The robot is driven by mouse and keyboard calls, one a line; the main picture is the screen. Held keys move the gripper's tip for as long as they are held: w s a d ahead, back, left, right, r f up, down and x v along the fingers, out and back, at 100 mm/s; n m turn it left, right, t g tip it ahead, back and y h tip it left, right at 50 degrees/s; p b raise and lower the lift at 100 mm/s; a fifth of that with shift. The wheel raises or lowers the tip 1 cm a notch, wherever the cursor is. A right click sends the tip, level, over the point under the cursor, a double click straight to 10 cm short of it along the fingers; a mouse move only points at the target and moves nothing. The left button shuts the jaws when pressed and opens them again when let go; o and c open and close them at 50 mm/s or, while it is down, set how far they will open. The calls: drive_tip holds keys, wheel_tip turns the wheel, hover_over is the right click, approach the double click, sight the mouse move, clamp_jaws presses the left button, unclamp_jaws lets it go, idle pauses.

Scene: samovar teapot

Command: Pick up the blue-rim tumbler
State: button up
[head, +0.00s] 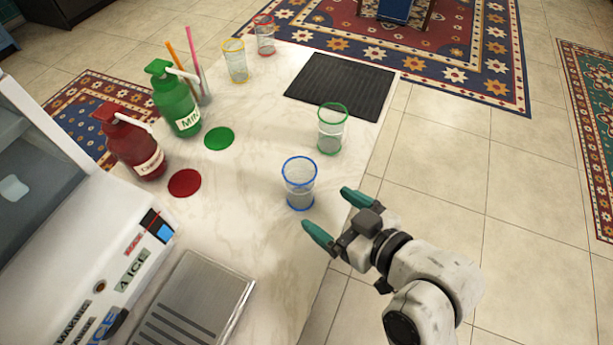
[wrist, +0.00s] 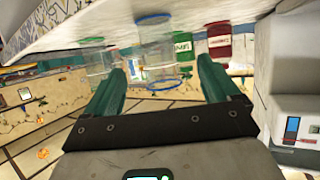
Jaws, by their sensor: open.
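The blue-rim tumbler (head: 299,184) is clear and stands upright on the pale marble counter (head: 245,235), near its right edge. My gripper (head: 330,213) is open and empty, with teal fingers, just to the lower right of the tumbler in the head view. In the wrist view the tumbler (wrist: 157,52) shows beyond and between the two open fingertips (wrist: 160,72). I see no contact between the fingers and the tumbler.
A green-rim tumbler (head: 331,131) stands close behind the blue-rim one. Yellow-rim (head: 235,62) and red-rim (head: 265,36) tumblers stand farther back, near a black mat (head: 340,86). Green (head: 176,100) and red (head: 130,143) pump bottles and a white ice machine (head: 75,240) are left.

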sight(308, 196)
drive_tip(key=x, duration=0.5)
drive_tip(key=shift+w+p+x, duration=0.25)
drive_tip(key=shift+p+x, duration=0.25)
drive_tip(key=shift+x, duration=2.05)
drive_tip(key=shift+d+r, duration=0.15)
drive_tip(key=shift+r, duration=0.05)
drive_tip(key=shift+c, duration=0.5)
drive_tip(key=c, duration=1)
drive_tip(key=shift+o, duration=0.2)
drive_tip(key=shift+r, duration=0.1)
drive_tip(key=shift+r, duration=0.55)
drive_tip(key=s+d+r+p, duration=0.5)
drive_tip(key=s+d+r, duration=0.3)
drive_tip(key=s+r, duration=0.3)
drive_tip(key=shift+s+r+p, duration=0.3)
drive_tip(key=shift+r, duration=0.1)
